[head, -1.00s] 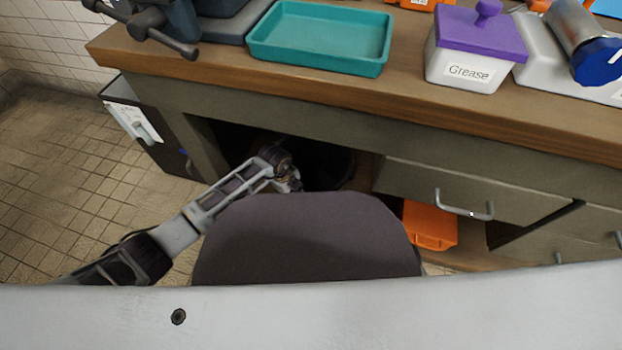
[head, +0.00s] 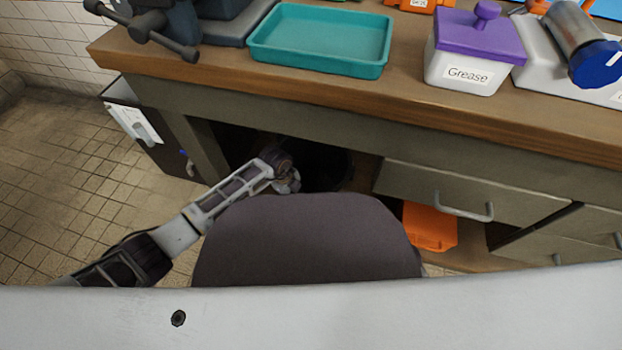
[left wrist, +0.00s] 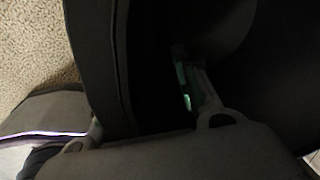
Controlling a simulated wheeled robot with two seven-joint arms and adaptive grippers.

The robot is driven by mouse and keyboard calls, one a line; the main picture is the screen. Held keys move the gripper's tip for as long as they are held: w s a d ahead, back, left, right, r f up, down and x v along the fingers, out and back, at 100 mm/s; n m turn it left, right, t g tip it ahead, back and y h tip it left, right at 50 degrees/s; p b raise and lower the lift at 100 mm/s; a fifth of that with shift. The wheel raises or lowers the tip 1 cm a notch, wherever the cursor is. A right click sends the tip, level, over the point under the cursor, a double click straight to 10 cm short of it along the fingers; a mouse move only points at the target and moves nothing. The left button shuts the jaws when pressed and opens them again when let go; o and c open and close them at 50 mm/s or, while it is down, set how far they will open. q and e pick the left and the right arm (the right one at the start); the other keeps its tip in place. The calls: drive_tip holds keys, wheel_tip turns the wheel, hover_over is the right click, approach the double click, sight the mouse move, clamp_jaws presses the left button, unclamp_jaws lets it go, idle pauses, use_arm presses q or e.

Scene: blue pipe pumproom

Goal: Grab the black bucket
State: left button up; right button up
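The black bucket (head: 326,167) stands in the dark open space under the workbench, mostly in shadow. My left gripper (head: 291,182) is at its near left side in the head view; its fingertips are hard to make out there. In the left wrist view the bucket's dark wall and rim (left wrist: 98,55) run down between the spread fingers of my left gripper (left wrist: 150,115). One finger is outside the wall and the other inside, with a dark gap beside the inner finger. The picture is very dark, so contact is unclear. My right gripper is not in view.
The wooden workbench top (head: 420,95) overhangs the bucket. It carries a teal tray (head: 320,40), a white grease box (head: 465,72) and a vise (head: 165,25). A drawer (head: 450,190) and an orange container (head: 430,228) are to the right. Tiled floor (head: 60,180) is clear at left.

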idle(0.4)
use_arm(q)
clamp_jaws()
idle(0.4)
